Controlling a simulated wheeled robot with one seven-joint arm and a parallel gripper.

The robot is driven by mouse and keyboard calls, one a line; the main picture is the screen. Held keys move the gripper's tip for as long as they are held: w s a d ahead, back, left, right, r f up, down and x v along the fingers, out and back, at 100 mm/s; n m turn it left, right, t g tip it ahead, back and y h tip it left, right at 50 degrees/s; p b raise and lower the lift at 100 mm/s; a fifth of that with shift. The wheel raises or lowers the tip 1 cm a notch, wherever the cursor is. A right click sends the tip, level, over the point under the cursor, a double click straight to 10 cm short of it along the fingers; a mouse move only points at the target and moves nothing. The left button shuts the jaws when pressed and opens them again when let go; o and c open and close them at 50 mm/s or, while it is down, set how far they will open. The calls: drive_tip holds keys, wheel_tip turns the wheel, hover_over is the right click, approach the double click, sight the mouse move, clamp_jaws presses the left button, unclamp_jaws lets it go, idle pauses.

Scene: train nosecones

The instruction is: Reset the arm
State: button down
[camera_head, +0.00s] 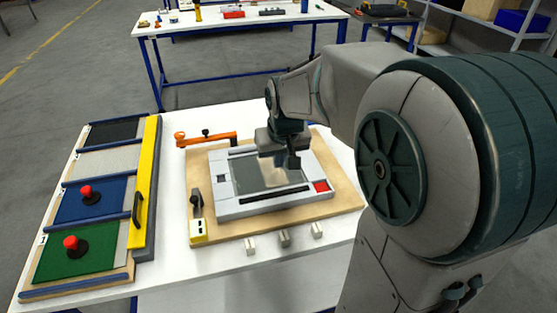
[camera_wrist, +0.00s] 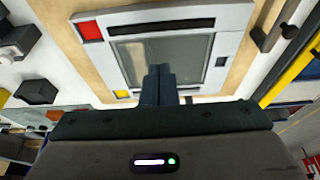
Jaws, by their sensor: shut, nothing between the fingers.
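My arm reaches in from the right in the head view and bends down over the table. My gripper (camera_head: 290,162) hangs above a light grey framed panel with a dark glassy window. In the wrist view my gripper (camera_wrist: 159,72) shows its two dark fingers together, with nothing between them, in front of the panel's window. The grey panel (camera_head: 225,211) lies on a wooden board (camera_head: 345,201) and has a red square (camera_head: 321,186) at its right corner. I cannot tell whether the fingertips touch the window.
An orange lever (camera_head: 205,139) and a black-handled clamp (camera_head: 196,205) sit at the board's edges. A yellow bar (camera_head: 143,200) and red knobs on blue and green panels are to the left. A second table (camera_head: 170,26) stands behind, with open floor between.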

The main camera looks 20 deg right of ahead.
drive_tip(key=shift+s, duration=0.1)
drive_tip(key=s, duration=1.7)
drive_tip(key=shift+s+a+g, duration=0.15)
drive_tip(key=shift+s+g, duration=0.15)
